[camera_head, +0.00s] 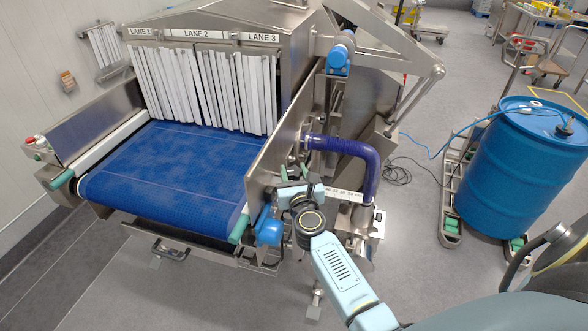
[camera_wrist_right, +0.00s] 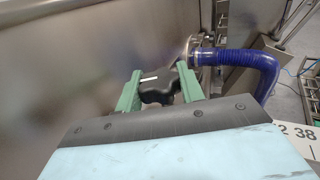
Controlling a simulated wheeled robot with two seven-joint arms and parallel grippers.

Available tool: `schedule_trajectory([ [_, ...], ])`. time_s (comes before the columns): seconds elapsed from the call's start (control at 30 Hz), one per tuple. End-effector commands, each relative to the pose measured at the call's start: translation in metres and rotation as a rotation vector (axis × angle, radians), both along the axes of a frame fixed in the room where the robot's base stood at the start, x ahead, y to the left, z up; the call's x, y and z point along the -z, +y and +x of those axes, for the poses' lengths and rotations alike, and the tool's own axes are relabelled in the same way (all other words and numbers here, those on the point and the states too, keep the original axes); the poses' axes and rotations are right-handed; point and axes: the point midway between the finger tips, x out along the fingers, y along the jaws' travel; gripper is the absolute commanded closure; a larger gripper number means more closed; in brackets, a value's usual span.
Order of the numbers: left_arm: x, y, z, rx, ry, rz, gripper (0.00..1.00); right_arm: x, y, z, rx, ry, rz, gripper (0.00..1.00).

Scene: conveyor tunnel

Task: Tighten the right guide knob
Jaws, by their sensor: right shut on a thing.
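The right guide knob (camera_wrist_right: 157,92) is a black lobed knob in front of the steel side wall. In the right wrist view my right gripper (camera_wrist_right: 156,80) has its green fingers on both sides of the knob and is shut on it. In the head view my right gripper (camera_head: 292,173) reaches the outer face of the steel side plate (camera_head: 272,142), right of the blue belt. The knob is hard to make out there. My left gripper is not in view.
A purple hose (camera_head: 352,150) bends close beside my right gripper; it also shows in the wrist view (camera_wrist_right: 238,58). A numbered scale strip (camera_head: 343,193) is below it. White strip curtains (camera_head: 205,88) hang over the blue belt (camera_head: 165,165). A blue drum (camera_head: 515,170) stands at right.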

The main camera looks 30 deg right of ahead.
Motion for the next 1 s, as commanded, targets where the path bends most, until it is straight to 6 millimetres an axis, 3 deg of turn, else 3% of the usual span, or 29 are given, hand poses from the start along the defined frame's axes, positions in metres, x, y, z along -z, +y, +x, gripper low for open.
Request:
schedule_trajectory([
  [0.5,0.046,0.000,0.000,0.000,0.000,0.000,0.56,0.001,0.000,0.001,0.358,-0.006,-0.002,0.85],
  [1.0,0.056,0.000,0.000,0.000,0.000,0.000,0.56,-0.003,-0.001,0.000,0.431,-0.004,-0.003,0.85],
])
